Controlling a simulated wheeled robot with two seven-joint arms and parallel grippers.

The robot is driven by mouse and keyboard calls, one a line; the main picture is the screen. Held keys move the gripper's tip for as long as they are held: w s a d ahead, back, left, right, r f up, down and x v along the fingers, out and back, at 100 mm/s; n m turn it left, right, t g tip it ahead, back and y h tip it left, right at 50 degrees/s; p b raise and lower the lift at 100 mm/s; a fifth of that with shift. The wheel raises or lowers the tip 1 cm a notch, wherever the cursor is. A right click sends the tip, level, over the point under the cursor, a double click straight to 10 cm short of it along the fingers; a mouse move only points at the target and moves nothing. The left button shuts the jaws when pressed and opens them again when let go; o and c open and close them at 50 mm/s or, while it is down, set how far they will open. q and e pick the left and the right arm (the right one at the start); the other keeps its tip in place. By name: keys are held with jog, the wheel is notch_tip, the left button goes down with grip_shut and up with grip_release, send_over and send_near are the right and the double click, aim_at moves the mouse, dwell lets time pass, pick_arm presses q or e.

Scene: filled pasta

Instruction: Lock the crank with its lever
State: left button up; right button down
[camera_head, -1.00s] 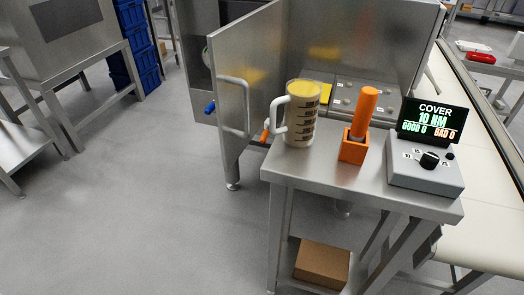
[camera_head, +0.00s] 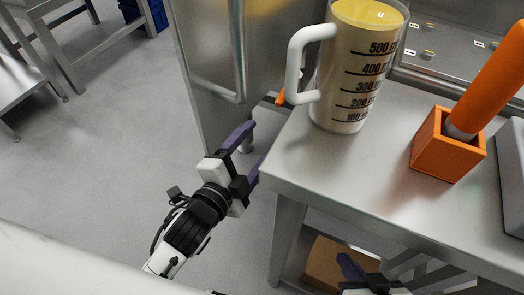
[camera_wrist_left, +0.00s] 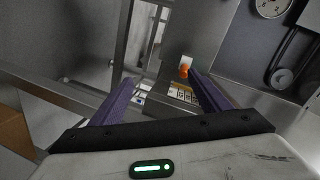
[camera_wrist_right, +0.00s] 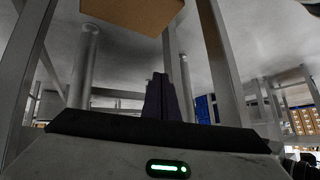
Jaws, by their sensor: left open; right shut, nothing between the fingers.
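My left gripper (camera_head: 250,152) is open and empty, left of the steel table's corner and below the open cabinet door. In the left wrist view its fingers (camera_wrist_left: 162,82) point at a steel front. An orange knob (camera_wrist_left: 184,70) on a pale mount shows there, beside the right fingertip and farther off. In the head view an orange handle tip (camera_head: 280,97) shows between door and jug; I cannot tell whether it is crank or lever. The rest of the mechanism is hidden. My right gripper (camera_head: 350,266) is shut and empty, low beside the table; its fingers also show in the right wrist view (camera_wrist_right: 162,97).
A measuring jug (camera_head: 350,75) of yellow liquid stands at the table's (camera_head: 340,170) back left edge. An orange holder (camera_head: 447,145) with an orange-handled tool stands right of it. The open door (camera_head: 212,60) is close to my left gripper. A cardboard box (camera_head: 325,262) sits below.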

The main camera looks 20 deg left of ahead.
aim_at(278, 105)
pick_arm(q)
jog(key=w+d+r+m+b, duration=0.1)
jog(key=w, duration=0.3)
jog(key=w+d+r+m+t+b, duration=0.1)
jog(key=w+m+b, duration=0.1)
jog(key=w, duration=0.2)
jog(key=w+d+r+m+t+b, duration=0.1)
jog(key=w, duration=0.4)
jog(key=shift+d+r+m+b, duration=0.1)
jog(key=shift+r+m+b, duration=0.2)
jog(key=shift+m+b, duration=0.1)
jog(key=shift+w+d, duration=0.15)
jog(key=shift+w, duration=0.75)
pick_arm(e)
jog(key=shift+n+g+y, duration=0.4)
jog(key=shift+w+a+f, duration=0.1)
jog(key=shift+a+f, duration=0.25)
jog(key=shift+f, duration=0.3)
jog(key=shift+w+a+f, duration=0.1)
jog(key=shift+a+f, duration=0.2)
jog(key=shift+f, duration=0.35)
jog(key=shift+a+f, duration=0.35)
jog(key=shift+f, duration=0.3)
pick_arm(q)
jog(key=c, duration=1.6)
